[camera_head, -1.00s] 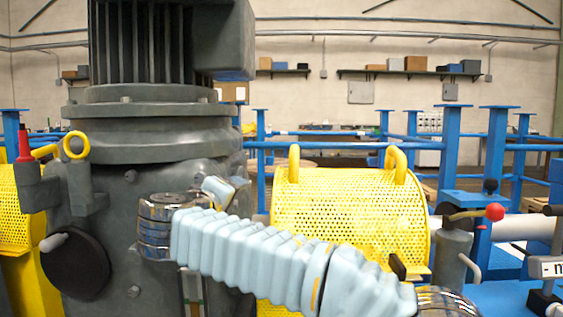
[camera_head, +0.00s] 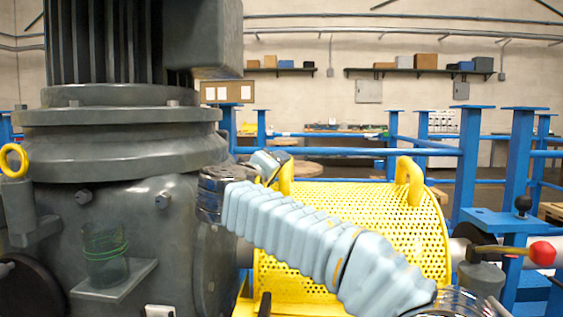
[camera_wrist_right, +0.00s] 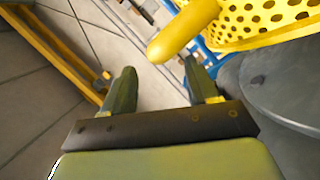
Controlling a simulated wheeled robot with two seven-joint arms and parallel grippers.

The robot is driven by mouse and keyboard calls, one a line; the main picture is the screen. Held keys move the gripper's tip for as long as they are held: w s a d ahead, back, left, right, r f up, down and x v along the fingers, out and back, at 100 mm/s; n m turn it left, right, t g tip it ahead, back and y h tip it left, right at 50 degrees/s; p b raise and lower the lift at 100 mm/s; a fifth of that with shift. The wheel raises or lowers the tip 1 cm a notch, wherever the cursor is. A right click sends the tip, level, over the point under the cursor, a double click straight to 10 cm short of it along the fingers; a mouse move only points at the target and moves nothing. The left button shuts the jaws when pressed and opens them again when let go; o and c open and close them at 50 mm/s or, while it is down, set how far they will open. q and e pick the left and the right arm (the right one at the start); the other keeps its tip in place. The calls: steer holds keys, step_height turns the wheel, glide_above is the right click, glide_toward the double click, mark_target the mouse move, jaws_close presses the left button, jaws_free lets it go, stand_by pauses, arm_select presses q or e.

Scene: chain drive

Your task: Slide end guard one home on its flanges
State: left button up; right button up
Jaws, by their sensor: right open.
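A yellow perforated guard (camera_head: 345,215) with a curved top stands right of the grey gearbox in the head view. It has two loop handles on top, a left one (camera_head: 286,178) and a right one (camera_head: 411,180). My right arm crosses in front of the guard, and its wrist is by the guard's left handle. The right gripper's fingers are hidden in the head view. In the right wrist view my right gripper (camera_wrist_right: 160,80) is open and empty. A yellow handle (camera_wrist_right: 185,30) lies just beyond its fingertips, with the perforated sheet (camera_wrist_right: 255,18) behind. My left gripper is out of view.
The grey gearbox and motor (camera_head: 120,145) fill the left, close to my right wrist. A red-knobbed lever (camera_head: 541,253) and blue posts (camera_head: 520,160) stand at the right. Tiled floor (camera_wrist_right: 60,100) shows below the gripper.

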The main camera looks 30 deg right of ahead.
steer(key=p+x, duration=0.1)
steer(key=x, duration=0.4)
steer(key=shift+w+d, duration=0.15)
steer(key=shift+d, duration=0.05)
jaws_close()
steer(key=shift+f, duration=0.1)
stand_by(1.1)
